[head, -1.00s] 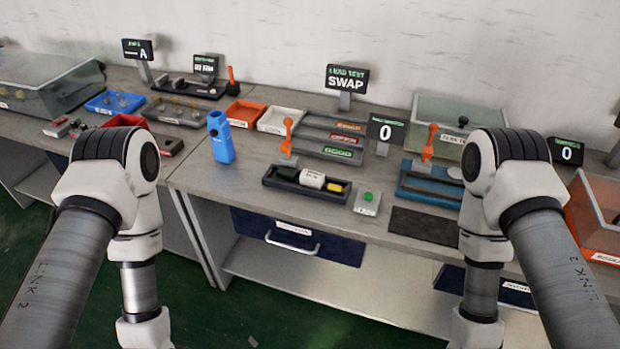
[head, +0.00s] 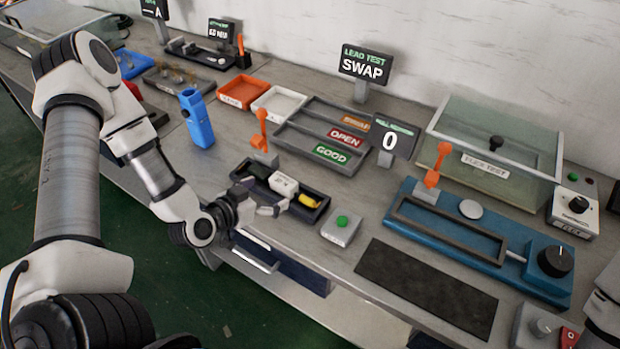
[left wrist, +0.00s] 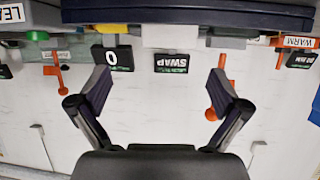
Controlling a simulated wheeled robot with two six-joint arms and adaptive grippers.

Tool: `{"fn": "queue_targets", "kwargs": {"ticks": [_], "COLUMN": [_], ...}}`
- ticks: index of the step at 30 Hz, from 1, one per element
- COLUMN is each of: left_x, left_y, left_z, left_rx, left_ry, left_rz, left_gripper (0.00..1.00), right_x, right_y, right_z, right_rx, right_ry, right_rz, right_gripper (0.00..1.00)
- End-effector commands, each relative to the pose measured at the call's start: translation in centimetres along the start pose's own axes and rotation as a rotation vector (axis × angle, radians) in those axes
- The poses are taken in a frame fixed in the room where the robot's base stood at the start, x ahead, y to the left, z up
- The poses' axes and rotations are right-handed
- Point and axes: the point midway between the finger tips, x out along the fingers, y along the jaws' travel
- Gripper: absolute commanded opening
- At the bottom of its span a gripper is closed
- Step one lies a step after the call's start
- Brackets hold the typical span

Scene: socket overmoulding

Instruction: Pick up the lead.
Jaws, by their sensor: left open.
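A dark tray (head: 318,212) on the bench holds a part with a white labelled block (head: 284,186), a yellow end (head: 309,201) and a dark end; I take this part to be the lead. My left gripper (head: 264,198) is open and empty at the tray's front side, close to the white block. In the left wrist view, which is upside down, the open fingers (left wrist: 162,92) have nothing between them. The white block (left wrist: 170,37) and yellow end (left wrist: 112,28) show near the top edge, partly hidden by the tray wall. My right gripper is out of view.
A grey box with a green button (head: 341,226) stands right of the tray. An orange lever (head: 262,128) rises behind it, before the sorting trays (head: 323,140). A blue bottle-like tool (head: 197,118) stands left. A blue fixture (head: 480,252) and dark mat (head: 428,288) lie right.

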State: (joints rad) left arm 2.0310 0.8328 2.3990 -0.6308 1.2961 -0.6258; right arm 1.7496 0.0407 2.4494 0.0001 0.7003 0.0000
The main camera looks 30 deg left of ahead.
Motion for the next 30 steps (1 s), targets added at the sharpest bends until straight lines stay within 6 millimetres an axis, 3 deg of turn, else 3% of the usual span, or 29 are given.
{"fn": "queue_targets", "kwargs": {"ticks": [8,15,23,24,29,30], "left_x": [3.0,7.1,7.9,7.9,7.9,7.9], "left_y": [-0.3,-0.6,-0.7,-0.7,-0.7,-0.7], "left_z": [-0.3,0.0,0.1,0.1,0.1,0.1], "left_rx": [-0.002,-0.001,-0.008,-0.007,-0.007,-0.007], "left_ry": [0.014,0.012,0.012,0.012,0.012,0.012], "left_rz": [-0.006,-0.006,-0.007,-0.007,-0.007,-0.007], "left_gripper": [1.00,1.00,1.00,0.96,0.40,0.36], "right_x": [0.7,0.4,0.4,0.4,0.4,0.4], "right_y": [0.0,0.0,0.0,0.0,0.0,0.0], "right_z": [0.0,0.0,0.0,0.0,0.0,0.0], "right_rx": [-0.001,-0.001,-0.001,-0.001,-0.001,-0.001], "right_ry": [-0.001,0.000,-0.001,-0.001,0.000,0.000], "right_rz": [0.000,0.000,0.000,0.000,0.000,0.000], "right_gripper": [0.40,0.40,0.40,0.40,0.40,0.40]}}
